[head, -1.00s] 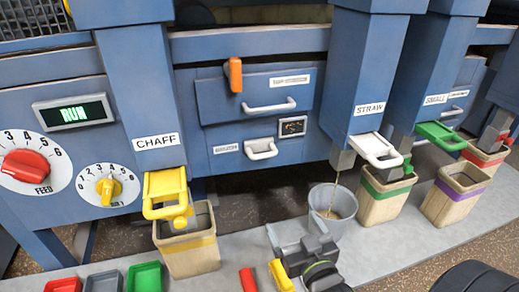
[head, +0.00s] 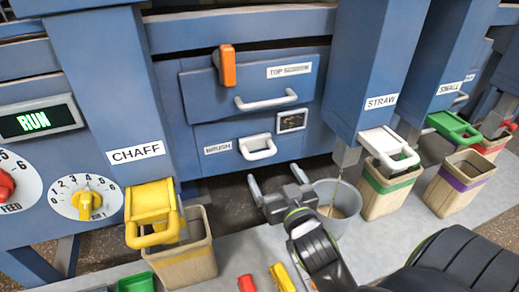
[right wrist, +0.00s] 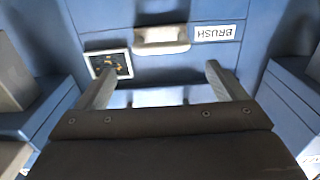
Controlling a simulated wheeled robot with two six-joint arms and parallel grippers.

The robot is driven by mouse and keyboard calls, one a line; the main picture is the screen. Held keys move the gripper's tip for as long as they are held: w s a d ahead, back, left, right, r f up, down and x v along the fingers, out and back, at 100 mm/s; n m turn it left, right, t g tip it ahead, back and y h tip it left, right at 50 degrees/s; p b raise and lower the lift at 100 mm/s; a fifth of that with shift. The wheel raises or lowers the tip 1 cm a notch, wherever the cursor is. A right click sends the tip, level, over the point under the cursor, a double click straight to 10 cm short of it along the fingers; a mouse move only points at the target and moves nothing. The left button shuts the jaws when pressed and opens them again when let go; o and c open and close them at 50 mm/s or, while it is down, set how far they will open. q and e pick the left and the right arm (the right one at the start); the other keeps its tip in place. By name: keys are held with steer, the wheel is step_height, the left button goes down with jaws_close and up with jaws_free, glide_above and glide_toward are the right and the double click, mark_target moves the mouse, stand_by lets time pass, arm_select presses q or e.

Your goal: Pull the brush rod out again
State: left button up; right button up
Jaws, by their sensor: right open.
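The brush rod's white handle (head: 258,147) sits against the blue front panel, beside the BRUSH label (head: 218,147). It also shows in the right wrist view (right wrist: 161,40), straight ahead, beyond my fingertips. My right gripper (head: 276,185) is open and empty, below and in front of the handle, with its fingers pointing at the panel. In the right wrist view my right gripper's two fingers (right wrist: 160,84) are spread wide, with the handle between and beyond them, apart from both. The rod behind the handle is hidden. My left gripper is not in view.
A grey bucket (head: 340,203) stands just right of my right gripper, with a thin stream falling into it. A drawer handle (head: 266,100) and orange lever (head: 228,67) are above. The CHAFF bin (head: 186,262) stands left; the STRAW bin (head: 388,192) stands right.

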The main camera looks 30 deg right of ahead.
mark_target(263, 156)
steer(key=x, duration=1.1)
steer(key=shift+w+a, duration=0.1)
steer(key=c, duration=1.1)
steer(key=shift+o, duration=0.2)
